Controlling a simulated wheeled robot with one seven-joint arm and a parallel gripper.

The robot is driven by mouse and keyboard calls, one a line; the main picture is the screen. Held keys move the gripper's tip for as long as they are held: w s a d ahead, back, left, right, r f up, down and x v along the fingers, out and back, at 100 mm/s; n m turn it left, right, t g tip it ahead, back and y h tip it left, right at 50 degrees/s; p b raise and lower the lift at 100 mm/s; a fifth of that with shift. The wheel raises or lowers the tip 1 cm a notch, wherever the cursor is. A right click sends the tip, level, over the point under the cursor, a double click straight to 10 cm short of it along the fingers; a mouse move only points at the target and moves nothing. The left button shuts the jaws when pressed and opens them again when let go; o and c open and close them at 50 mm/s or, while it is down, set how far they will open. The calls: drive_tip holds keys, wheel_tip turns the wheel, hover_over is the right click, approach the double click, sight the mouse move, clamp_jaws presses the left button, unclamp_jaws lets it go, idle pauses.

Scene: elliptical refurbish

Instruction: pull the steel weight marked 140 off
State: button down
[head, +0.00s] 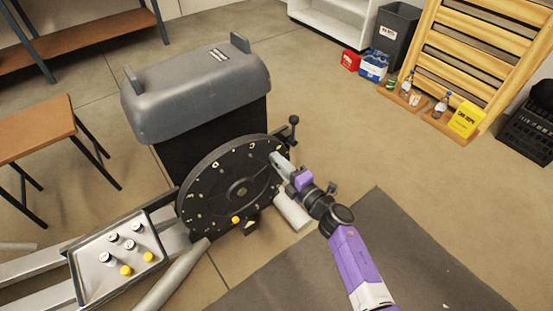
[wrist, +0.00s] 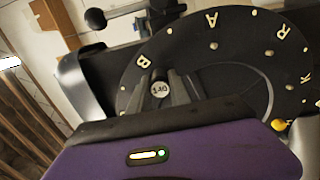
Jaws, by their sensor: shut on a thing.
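The steel weight marked 140 (wrist: 160,88) sits at the face of the black disc (wrist: 215,75), near the letter B, in the wrist view. My gripper (wrist: 172,88) is shut on this weight, its fingers on either side of it. In the head view my gripper (head: 279,161) reaches the upper right part of the disc (head: 225,196); the weight is hidden there by the fingers. I cannot tell whether the weight still touches the disc. Pale letters and small studs ring the disc, and a yellow knob (head: 236,220) sits at its lower edge.
A metal tray (head: 90,288) with several steel and yellow-topped weights stands at the lower left. A grey housing (head: 200,88) rises behind the disc. A lever with a black ball (head: 294,120) stands close above my gripper. A dark mat (head: 370,260) lies on the right floor.

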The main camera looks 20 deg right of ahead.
idle(0.4)
drive_tip(key=p+v, duration=0.5)
drive_tip(key=v, duration=0.7)
idle(0.6)
